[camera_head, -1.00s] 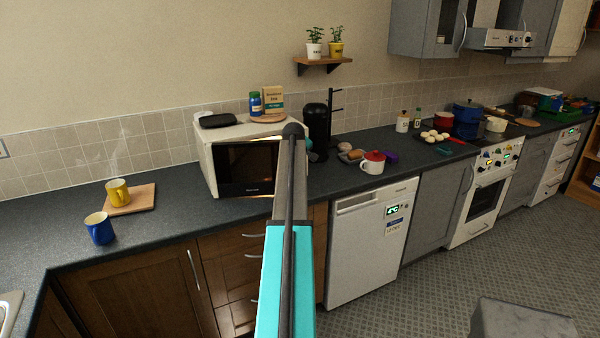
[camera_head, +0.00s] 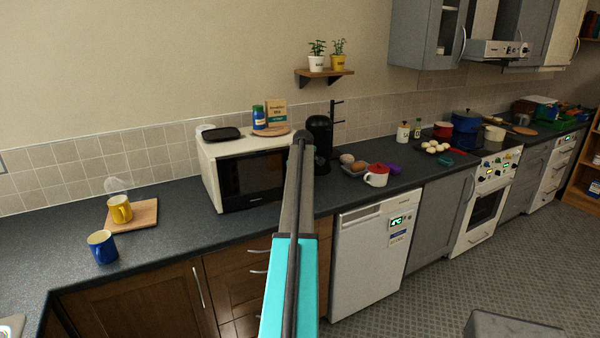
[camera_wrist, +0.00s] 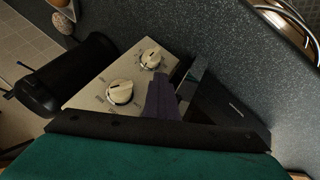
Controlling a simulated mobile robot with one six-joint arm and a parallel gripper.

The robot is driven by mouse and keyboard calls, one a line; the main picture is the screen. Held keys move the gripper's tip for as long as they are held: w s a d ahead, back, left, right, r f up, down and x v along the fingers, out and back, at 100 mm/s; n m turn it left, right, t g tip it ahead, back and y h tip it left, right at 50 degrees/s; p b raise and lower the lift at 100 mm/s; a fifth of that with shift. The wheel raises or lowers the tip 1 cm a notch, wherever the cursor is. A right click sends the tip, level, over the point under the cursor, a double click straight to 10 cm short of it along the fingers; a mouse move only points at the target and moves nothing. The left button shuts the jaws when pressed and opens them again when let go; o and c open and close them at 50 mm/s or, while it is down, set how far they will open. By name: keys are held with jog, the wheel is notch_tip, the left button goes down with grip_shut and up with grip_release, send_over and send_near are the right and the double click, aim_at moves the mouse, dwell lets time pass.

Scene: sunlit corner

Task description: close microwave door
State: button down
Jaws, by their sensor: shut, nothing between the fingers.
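The white microwave (camera_head: 208,160) stands on the dark counter left of my arm in the head view. My gripper (camera_wrist: 163,98) is shut and empty, close in front of the panel beside the door's edge. I cannot tell whether it touches. In the head view the gripper is hidden behind my arm.
A yellow mug (camera_head: 120,209) on a wooden board (camera_head: 146,214) and a blue mug (camera_head: 102,247) stand left of the microwave. A tray, jar and box sit on top.

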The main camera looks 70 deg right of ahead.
jog(key=shift+w+a+r, duration=0.1)
jog(key=shift+w+a, duration=0.2)
jog(key=shift+w, duration=0.15)
jog(key=s+r+p, duration=0.2)
jog(key=s+r, duration=0.5)
jog(key=shift+r, duration=0.4)
